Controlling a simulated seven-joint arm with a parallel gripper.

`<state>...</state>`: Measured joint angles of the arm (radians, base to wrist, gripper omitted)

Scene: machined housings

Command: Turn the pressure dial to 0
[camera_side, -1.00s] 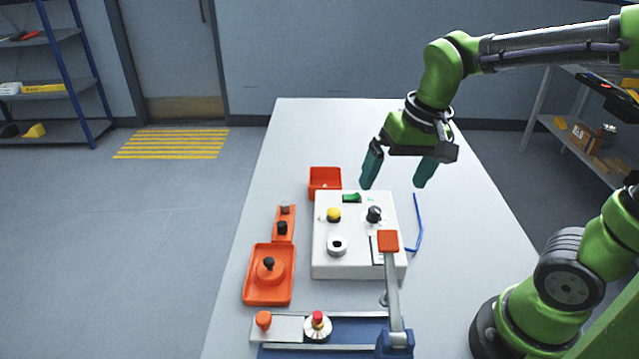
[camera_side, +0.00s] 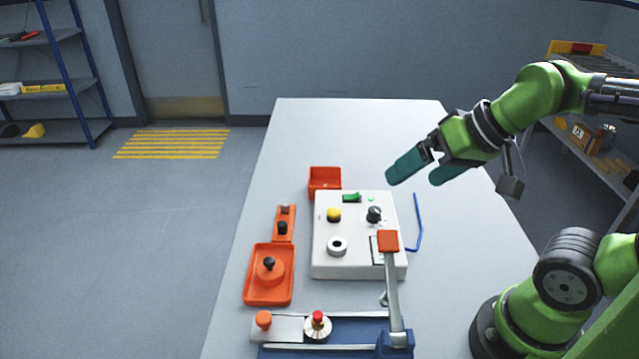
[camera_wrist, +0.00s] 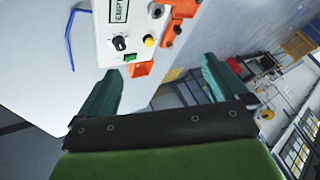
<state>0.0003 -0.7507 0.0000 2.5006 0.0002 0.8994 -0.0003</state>
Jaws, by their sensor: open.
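The pressure dial seems to be the black knob (camera_side: 374,214) with a light pointer mark, on the top right of a white box (camera_side: 347,262). It also shows in the wrist view (camera_wrist: 119,43), with small marks around it; its reading is too small to tell. My gripper (camera_side: 413,178) is open and empty, in the air above and to the right of the box's far end. It is tilted, with its teal fingers pointing left and apart from the knob. In the wrist view both fingers of my gripper (camera_wrist: 160,70) are spread, with the box beyond them.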

